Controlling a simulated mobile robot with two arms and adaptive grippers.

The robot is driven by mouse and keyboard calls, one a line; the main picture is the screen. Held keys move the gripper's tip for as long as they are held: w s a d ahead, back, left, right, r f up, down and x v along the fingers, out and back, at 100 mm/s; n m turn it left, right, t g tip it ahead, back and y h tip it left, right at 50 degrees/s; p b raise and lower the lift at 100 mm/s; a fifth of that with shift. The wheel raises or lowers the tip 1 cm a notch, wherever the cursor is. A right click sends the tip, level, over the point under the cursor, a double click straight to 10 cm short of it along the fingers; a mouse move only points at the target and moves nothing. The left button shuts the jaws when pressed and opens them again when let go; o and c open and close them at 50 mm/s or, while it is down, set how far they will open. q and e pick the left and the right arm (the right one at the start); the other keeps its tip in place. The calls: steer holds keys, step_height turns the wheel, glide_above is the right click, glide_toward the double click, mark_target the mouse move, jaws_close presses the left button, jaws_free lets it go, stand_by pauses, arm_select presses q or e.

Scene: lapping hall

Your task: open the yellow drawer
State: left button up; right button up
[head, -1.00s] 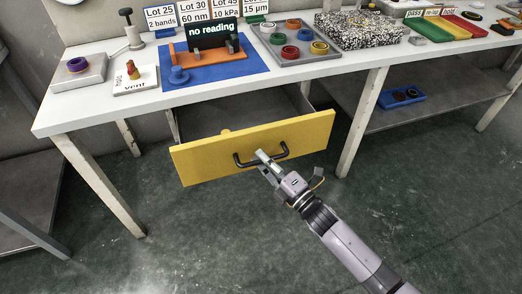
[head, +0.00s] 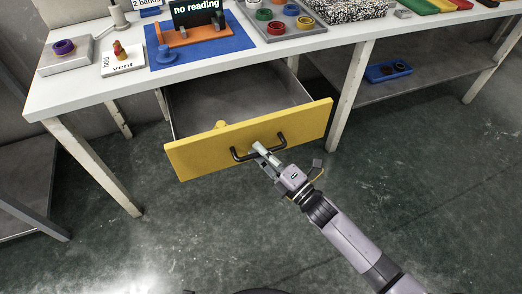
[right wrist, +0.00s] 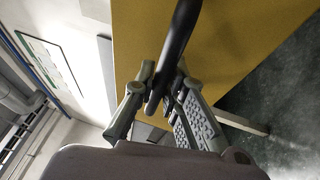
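The yellow drawer (head: 205,153) stands pulled out from under the white table, its grey inside (head: 240,100) showing. A black bar handle (head: 282,140) runs across its front. My right gripper (head: 262,151) is at the middle of the handle. In the right wrist view the dark handle bar (right wrist: 181,35) passes between the two fingers of the gripper (right wrist: 165,95), which are closed around it. The yellow drawer front (right wrist: 235,50) fills much of that view. My left gripper is not in view.
The white table (head: 110,88) carries a blue mat (head: 215,47) with a "no reading" display (head: 196,14), and a grey tray of coloured rings (head: 285,32). A table leg (head: 350,95) stands right of the drawer. The floor in front is clear.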

steer(key=o, duration=0.4)
steer(key=v, duration=1.2)
stand_by(0.3)
